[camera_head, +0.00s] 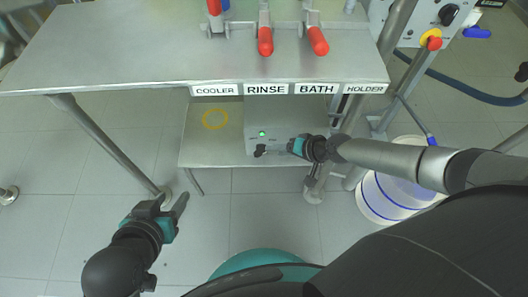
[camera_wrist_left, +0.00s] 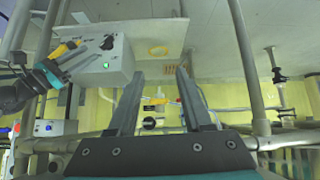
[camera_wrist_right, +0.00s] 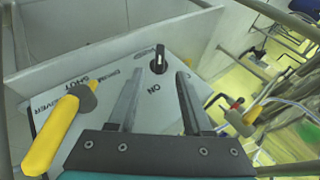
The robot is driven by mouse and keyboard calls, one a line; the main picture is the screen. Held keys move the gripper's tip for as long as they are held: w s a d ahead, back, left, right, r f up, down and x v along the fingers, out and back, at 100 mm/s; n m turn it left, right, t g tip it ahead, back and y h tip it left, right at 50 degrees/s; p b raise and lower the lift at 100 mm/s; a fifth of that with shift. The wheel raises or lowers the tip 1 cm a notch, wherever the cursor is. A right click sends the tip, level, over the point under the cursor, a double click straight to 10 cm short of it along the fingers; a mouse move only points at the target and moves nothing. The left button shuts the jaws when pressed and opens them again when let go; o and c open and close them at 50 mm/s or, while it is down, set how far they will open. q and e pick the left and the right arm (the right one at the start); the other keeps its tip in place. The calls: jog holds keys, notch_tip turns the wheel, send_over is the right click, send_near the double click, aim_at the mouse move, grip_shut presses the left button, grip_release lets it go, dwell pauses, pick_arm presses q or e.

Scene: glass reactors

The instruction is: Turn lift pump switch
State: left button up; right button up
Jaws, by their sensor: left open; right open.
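The grey pump box (camera_head: 285,112) sits on the low shelf under the table, with a lit green lamp (camera_head: 262,134) on it. Its black rotary switch (camera_head: 259,151) is on the front face. The switch also shows in the right wrist view (camera_wrist_right: 158,60), near printed text including ON, and in the left wrist view (camera_wrist_left: 108,43). My right gripper (camera_head: 291,147) is open and empty at the box front; in its wrist view the switch lies just past and between the fingertips. Contact cannot be told. My left gripper (camera_head: 180,210) is open and empty, low and away from the box.
The table edge above carries COOLER, RINSE, BATH and HOLDER labels (camera_head: 266,89). A yellow-handled lever (camera_wrist_right: 55,125) is close beside my right gripper. A yellow ring (camera_head: 215,119) lies on the shelf (camera_head: 205,155). A white bucket (camera_head: 385,196) stands at right.

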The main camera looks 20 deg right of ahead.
aim_at(264, 153)
jog(key=shift+b+x, duration=1.15)
jog(key=shift+x, duration=0.9)
jog(key=shift+b+x, duration=0.55)
jog(key=shift+x, duration=0.35)
pick_arm(q)
jog(key=d+r+t+h, duration=0.3)
jog(key=d+t, duration=0.3)
jog(key=t, duration=0.1)
jog(key=shift+w+d+r+n+t+h+b, duration=0.15)
jog(key=shift+w+d+n+t+h+b, duration=0.2)
jog(key=shift+w+n+t+h+b, duration=0.1)
pick_arm(e)
jog(key=shift+x, duration=0.8)
pick_arm(q)
jog(key=shift+s, duration=0.1)
pick_arm(e)
jog(key=shift+c, duration=0.3)
grip_shut()
jog(key=shift+d+r, duration=0.1)
